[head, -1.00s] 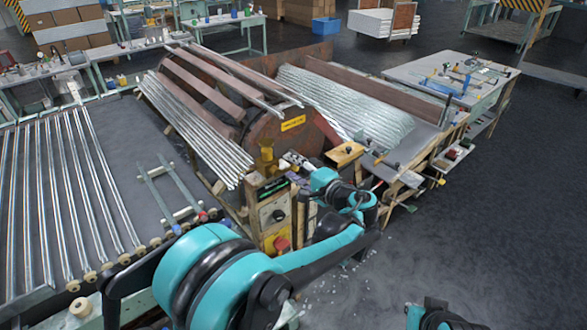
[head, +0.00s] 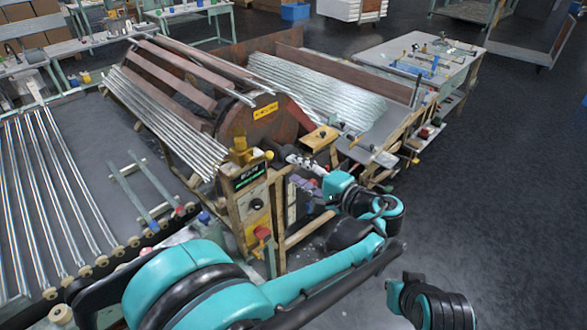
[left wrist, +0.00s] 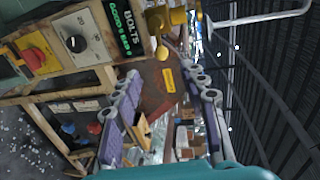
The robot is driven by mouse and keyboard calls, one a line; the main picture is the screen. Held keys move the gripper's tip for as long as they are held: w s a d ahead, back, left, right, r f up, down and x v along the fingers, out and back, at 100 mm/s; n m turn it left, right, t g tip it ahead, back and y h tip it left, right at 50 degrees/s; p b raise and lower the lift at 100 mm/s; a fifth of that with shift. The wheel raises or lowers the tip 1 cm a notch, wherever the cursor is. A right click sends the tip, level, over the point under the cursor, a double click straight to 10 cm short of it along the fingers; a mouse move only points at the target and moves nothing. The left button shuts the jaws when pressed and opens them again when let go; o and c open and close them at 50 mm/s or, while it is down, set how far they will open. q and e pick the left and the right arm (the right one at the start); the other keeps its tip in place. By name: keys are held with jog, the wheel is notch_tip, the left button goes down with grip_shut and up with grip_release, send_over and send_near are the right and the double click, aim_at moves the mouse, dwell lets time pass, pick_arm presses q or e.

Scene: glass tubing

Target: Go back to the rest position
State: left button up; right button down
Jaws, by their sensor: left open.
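My left arm comes in from the lower left of the head view. Its left gripper (head: 303,163) is beside the machine's control box, small and partly hidden by the wrist. In the left wrist view the two purple-and-grey fingers of the left gripper (left wrist: 165,78) stand wide apart, with nothing between them. The control box (head: 251,190) has a green-lettered display, a black knob and a red button; it also fills the upper left of the left wrist view (left wrist: 75,42). Part of my right arm shows at the lower right of the head view, but its gripper is out of frame.
A rusty drum machine (head: 262,128) with sloping glass tubes (head: 168,125) stands behind the control box. A rack of long tubes (head: 55,190) lies at left. A bed of glass tubes (head: 315,92) and a workbench (head: 415,60) are behind. Open dark floor (head: 500,190) lies at right.

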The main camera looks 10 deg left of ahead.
dwell(0.3)
pick_arm(q)
jog(key=s+a+f+n+g+h, duration=0.1)
jog(key=s+a+f+g+h, duration=0.1)
jog(key=s+a+f+h, duration=0.3)
jog(key=s+a+f+n+g, duration=0.1)
jog(key=s+a+g, duration=0.1)
jog(key=a, duration=0.5)
jog(key=s+f+n+h, duration=0.3)
jog(key=s, duration=0.4)
jog(key=s+f+n+t+h, duration=0.1)
jog(key=s+f+n+h, duration=0.2)
jog(key=s, duration=0.4)
jog(key=shift+s+f+h, duration=0.2)
jog(key=shift+f+h, duration=0.1)
jog(key=shift+h, duration=0.5)
